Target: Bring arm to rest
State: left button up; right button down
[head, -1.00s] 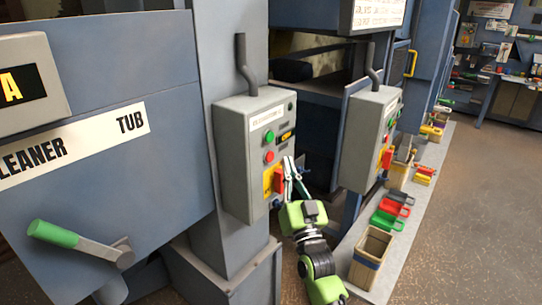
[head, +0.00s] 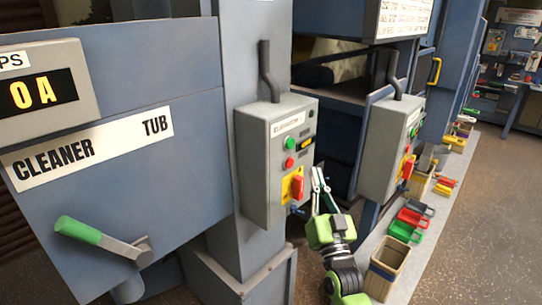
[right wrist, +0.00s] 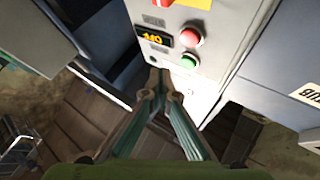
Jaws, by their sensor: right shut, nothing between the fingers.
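My right gripper (head: 318,172) is shut and empty. In the head view it is just right of the grey elevator control box (head: 262,165), with its thin fingers pointing up. The box carries a green button (head: 291,144), a red button (head: 289,162) and a red switch (head: 297,187) on a yellow plate. In the right wrist view my right gripper's fingers (right wrist: 157,80) meet in front of the box face. The red button (right wrist: 190,35) and green button (right wrist: 188,60) lie just beyond the tips. I cannot tell the exact gap. My left gripper is not in view.
A second control box (head: 385,150) stands to the right. Open bins (head: 388,268) and coloured trays (head: 411,217) line the grey ledge below. The tub cleaner (head: 110,120) with its green-handled lever (head: 78,230) fills the left. Open floor (head: 480,240) lies on the right.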

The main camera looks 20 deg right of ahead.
jog(key=w+a+f+n+g+y, duration=0.1)
jog(key=a+f+g+y, duration=0.1)
jog(key=f, duration=1)
jog(key=w+a+f+n+g+y, duration=0.1)
jog(key=a+f+g+y, duration=0.15)
jog(key=f, duration=0.95)
jog(key=s+a+f+n+g, duration=0.1)
jog(key=s+a+f+g, duration=0.15)
jog(key=f, duration=0.55)
jog(key=s+a+f+n+g+y, duration=0.1)
jog(key=s+f, duration=0.3)
jog(key=f, duration=0.3)
jog(key=s+a+f+g, duration=0.2)
jog(key=s+f, duration=0.1)
jog(key=f, duration=0.5)
jog(key=s+a+f+n+g, duration=0.2)
jog(key=s+f+g, duration=0.2)
jog(key=s+f, duration=0.9)
jog(key=s+a+f+n+g, duration=0.1)
jog(key=s+a+f+g, duration=0.3)
jog(key=s+f, duration=0.9)
jog(key=s+d+n+g, duration=0.1)
jog(key=s+g, duration=0.2)
jog(key=s, duration=1.4)
jog(key=shift+d+g+y, duration=0.35)
jog(key=shift+g, duration=0.05)
jog(key=shift+w, duration=0.1)
